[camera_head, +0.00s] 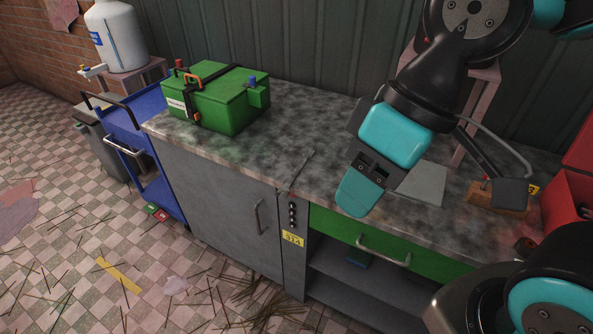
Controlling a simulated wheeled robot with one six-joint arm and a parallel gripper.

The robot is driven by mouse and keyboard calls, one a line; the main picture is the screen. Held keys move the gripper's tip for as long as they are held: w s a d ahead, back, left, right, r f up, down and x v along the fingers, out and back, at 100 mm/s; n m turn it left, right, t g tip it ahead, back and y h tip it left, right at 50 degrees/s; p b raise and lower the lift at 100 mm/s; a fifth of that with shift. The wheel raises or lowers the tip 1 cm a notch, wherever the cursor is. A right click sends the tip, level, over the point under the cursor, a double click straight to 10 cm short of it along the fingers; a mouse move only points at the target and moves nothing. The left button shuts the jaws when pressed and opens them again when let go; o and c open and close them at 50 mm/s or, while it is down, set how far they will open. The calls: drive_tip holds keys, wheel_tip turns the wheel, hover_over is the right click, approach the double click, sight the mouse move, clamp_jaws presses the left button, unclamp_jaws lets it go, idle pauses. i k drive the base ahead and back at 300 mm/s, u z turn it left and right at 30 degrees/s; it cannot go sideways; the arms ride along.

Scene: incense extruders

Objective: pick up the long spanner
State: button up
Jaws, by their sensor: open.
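I cannot make out a long spanner in this view. My gripper (359,198), with teal and dark grey parts, hangs over the front part of the grey worktop (310,135), above the green drawer (415,259). It points down and to the left. Its jaws are open, with nothing visible between them. The arm hides part of the worktop behind it.
A closed-looking green toolbox (222,102) stands at the worktop's left end. A grey sheet (422,184), a wooden block (497,199) and a red case (567,212) lie to the right. A blue trolley (140,125) stands left. The worktop's middle is clear.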

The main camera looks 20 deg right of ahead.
sight(284, 190)
drive_tip(key=z, duration=0.05)
drive_tip(key=k, duration=0.5)
drive_tip(key=u, duration=0.6)
drive_tip(key=i, duration=1.1)
drive_tip(key=z, duration=0.3)
